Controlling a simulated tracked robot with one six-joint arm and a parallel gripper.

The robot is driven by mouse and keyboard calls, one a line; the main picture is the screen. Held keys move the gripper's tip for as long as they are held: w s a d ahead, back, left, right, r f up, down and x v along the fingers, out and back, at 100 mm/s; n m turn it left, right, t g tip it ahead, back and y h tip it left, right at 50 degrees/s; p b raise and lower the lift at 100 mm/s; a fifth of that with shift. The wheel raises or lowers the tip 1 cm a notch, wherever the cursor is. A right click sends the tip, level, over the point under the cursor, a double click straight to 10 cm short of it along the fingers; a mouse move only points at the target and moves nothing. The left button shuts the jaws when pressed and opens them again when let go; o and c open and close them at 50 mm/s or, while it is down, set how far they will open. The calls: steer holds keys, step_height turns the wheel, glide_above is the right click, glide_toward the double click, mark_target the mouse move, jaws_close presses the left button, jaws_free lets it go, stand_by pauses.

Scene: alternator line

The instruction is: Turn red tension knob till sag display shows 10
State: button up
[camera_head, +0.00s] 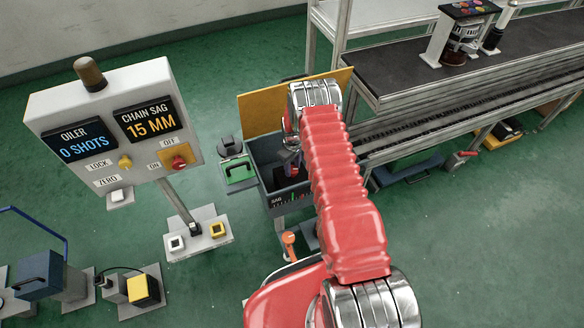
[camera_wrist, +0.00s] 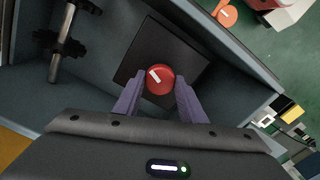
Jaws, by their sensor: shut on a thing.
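The red tension knob (camera_wrist: 160,80) has a white mark and sits on a dark square plate (camera_wrist: 128,62) inside a grey open box (camera_wrist: 238,98). In the wrist view the purple fingers of my gripper (camera_wrist: 158,96) are shut on the knob, one on each side. In the head view my red arm reaches down over the box (camera_head: 262,176), and the knob is hidden there.
The white panel (camera_head: 50,103) also has an oiler display (camera_head: 80,140) reading "0 SHOTS", a yellow switch (camera_head: 125,161) and a red switch (camera_head: 177,162). An orange handle (camera_head: 289,238) is near the box. A conveyor (camera_head: 400,65) is at right.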

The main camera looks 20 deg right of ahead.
steer(key=shift+a, duration=0.1)
steer(key=shift+m, duration=0.4)
steer(key=shift+m, duration=1.2)
steer(key=m, duration=0.8)
steer(key=shift+m, duration=1.9)
steer(key=o, duration=1)
